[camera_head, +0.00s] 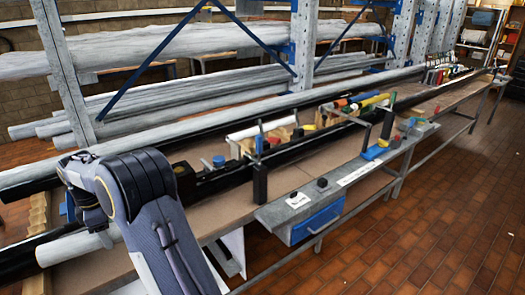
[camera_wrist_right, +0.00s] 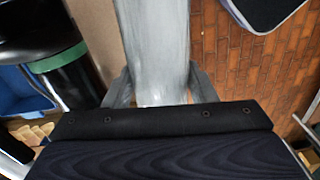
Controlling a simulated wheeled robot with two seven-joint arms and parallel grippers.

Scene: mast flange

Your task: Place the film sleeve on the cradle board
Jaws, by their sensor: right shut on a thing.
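My right gripper (camera_wrist_right: 162,90) is shut on a pale, whitish roll, the film sleeve (camera_wrist_right: 155,40), with one finger on each side of it in the wrist view. In the head view a pale roll end (camera_head: 75,247) shows below my right arm, low at the left; it looks like the same sleeve. The fingers are hidden there by my wrist. A notched light wooden strip (camera_head: 40,212) at the far left may be the cradle board; similar wooden notches (camera_wrist_right: 30,132) show at the lower left of the wrist view. I cannot tell whether the sleeve touches it. My left gripper is not in view.
A long brown bench (camera_head: 300,165) carries a black bar and several coloured tools. A grey shelf with a blue drawer (camera_head: 318,220) juts from its front. Racks of long wrapped rolls (camera_head: 190,45) stand behind. The brick floor (camera_head: 430,220) at the right is clear.

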